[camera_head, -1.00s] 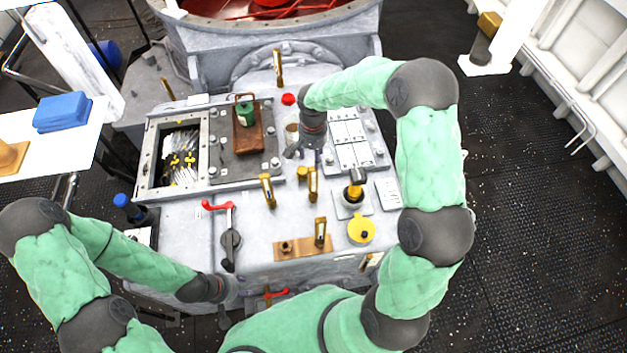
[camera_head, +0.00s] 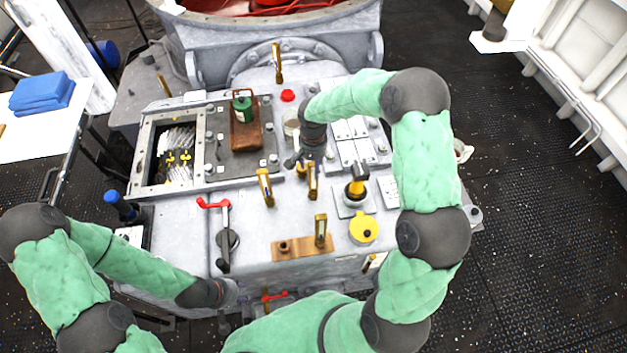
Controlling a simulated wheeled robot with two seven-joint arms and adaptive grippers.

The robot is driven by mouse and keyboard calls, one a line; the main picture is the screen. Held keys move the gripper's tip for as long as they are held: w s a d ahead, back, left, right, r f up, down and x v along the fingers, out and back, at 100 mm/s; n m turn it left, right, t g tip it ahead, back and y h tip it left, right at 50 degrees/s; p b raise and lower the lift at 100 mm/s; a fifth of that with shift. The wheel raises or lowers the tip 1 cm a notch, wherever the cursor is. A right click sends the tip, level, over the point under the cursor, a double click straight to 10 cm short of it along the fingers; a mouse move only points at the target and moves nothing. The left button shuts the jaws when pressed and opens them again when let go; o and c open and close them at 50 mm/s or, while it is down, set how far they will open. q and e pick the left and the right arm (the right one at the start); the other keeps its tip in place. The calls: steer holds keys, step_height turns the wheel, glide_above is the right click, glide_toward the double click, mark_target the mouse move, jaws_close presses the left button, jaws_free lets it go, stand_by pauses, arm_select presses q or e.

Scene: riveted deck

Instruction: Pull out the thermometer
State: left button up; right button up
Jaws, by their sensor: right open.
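Several brass-framed thermometer-like gauges stand upright on the grey machine top (camera_head: 190,225). Two are in the middle, a left one (camera_head: 265,187) and a right one (camera_head: 312,181). Another (camera_head: 320,231) stands on a brass plate (camera_head: 290,248) near the front, and one (camera_head: 278,63) is at the back. Which one the task means I cannot tell. My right gripper (camera_head: 300,162) points down just behind the right middle gauge, open, with nothing visibly held; its fingers partly hide the small brass fitting there. My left gripper (camera_head: 228,300) is low at the machine's front edge, its fingers not clearly visible.
A red-handled lever (camera_head: 227,235), a yellow cap (camera_head: 364,228) and a black-and-yellow fitting (camera_head: 356,185) stand near the gauges. A green container (camera_head: 242,108) sits on a brown tray (camera_head: 245,138). An open hatch (camera_head: 150,160) is at left.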

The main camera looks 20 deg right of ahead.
jaws_close()
steer(key=shift+r, duration=0.15)
steer(key=shift+r+p, duration=1.85)
steer(key=shift+r, duration=1.4)
